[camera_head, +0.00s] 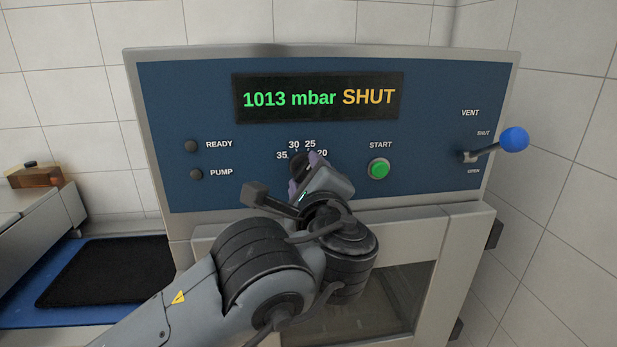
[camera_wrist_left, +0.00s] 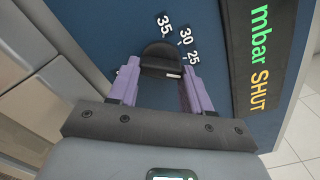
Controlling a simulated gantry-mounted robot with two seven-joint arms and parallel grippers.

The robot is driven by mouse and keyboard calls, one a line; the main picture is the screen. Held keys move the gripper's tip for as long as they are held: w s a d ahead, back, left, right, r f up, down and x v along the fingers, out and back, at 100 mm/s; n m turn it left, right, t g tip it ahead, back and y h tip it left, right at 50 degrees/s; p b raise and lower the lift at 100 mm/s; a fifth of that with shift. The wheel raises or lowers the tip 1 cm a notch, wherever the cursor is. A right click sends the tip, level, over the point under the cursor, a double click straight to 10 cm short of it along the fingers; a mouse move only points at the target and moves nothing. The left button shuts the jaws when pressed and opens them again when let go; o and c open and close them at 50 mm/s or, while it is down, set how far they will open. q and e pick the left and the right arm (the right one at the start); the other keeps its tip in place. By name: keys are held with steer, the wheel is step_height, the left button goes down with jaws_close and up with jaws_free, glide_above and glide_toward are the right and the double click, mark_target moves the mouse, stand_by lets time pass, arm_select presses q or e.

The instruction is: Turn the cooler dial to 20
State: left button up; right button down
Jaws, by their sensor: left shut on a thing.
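The cooler dial (camera_head: 299,163) is a black round knob on the blue panel, with 35, 30, 25 and 20 printed around its top in the head view. My left gripper (camera_head: 303,173) has its purple fingers on either side of the knob and is shut on it. The left wrist view shows the dial (camera_wrist_left: 160,58) between the fingers of the left gripper (camera_wrist_left: 157,85). A short white mark shows on the knob's lower right there, but I cannot tell which number it points to. The 20 is hidden in that view. My right gripper is not in view.
The display (camera_head: 318,97) reads 1013 mbar SHUT. A green START button (camera_head: 379,169) is right of the dial. A lever with a blue ball (camera_head: 514,139) sticks out at the far right. A black mat (camera_head: 110,271) lies on a blue surface at lower left.

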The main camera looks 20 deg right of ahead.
arm_select(q)
steer(key=m, duration=0.5)
steer(key=shift+f, duration=0.1)
stand_by(0.5)
steer(key=o, duration=1.1)
steer(key=shift+c, duration=0.2)
steer(key=p+v, duration=0.1)
steer(key=v, duration=0.9)
steer(key=shift+s+a, duration=0.2)
steer(key=shift+s, duration=0.15)
